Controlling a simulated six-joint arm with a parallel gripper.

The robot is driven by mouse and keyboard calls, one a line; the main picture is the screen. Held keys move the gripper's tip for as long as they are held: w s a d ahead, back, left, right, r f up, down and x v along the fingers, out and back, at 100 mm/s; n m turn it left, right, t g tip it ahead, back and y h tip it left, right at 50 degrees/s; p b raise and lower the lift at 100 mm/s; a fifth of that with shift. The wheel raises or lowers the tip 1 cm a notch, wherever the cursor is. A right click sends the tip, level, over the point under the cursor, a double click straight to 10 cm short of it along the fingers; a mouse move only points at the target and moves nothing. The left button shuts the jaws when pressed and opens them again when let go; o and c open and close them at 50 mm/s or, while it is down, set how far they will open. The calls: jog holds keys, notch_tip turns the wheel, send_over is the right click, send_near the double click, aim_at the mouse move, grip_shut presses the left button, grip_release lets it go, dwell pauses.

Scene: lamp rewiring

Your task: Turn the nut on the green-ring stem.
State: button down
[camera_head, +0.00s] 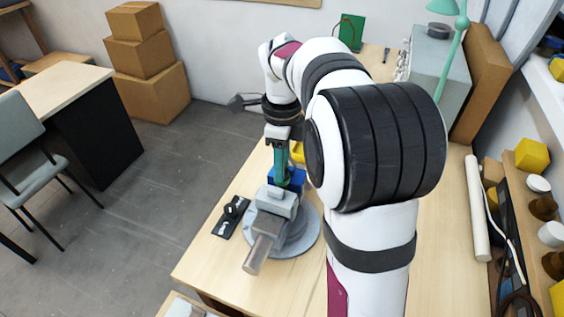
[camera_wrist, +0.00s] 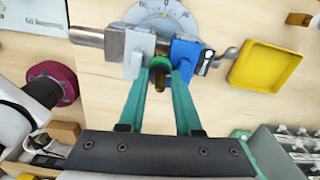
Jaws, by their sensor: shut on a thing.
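My gripper (camera_wrist: 160,74) has teal fingers and reaches down to the vise; it also shows in the head view (camera_head: 280,178). In the wrist view a green ring (camera_wrist: 159,62) and a brass stem (camera_wrist: 160,80) sit between the fingertips. The fingers are shut around this end, on the nut, whose outline is hard to make out. The vise has a grey jaw (camera_wrist: 137,45) at left and a blue jaw (camera_wrist: 186,54) at right, on a round marked base (camera_wrist: 160,12). In the head view the vise (camera_head: 275,203) stands on the bench and my gripper hides the stem.
A yellow tray (camera_wrist: 265,67) lies right of the vise in the wrist view. A black tool (camera_head: 232,214) lies left of the vise in the head view. A steel bar (camera_head: 258,254) sticks out toward the front. Bare bench (camera_head: 205,262) shows at front left.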

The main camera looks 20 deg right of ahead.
jog(key=n, duration=1.1)
jog(key=shift+n, duration=0.3)
jog(key=n, duration=0.3)
jog(key=shift+n, duration=0.4)
jog(key=n, duration=1.1)
jog(key=shift+f+n, duration=0.1)
jog(key=shift+n, duration=1.9)
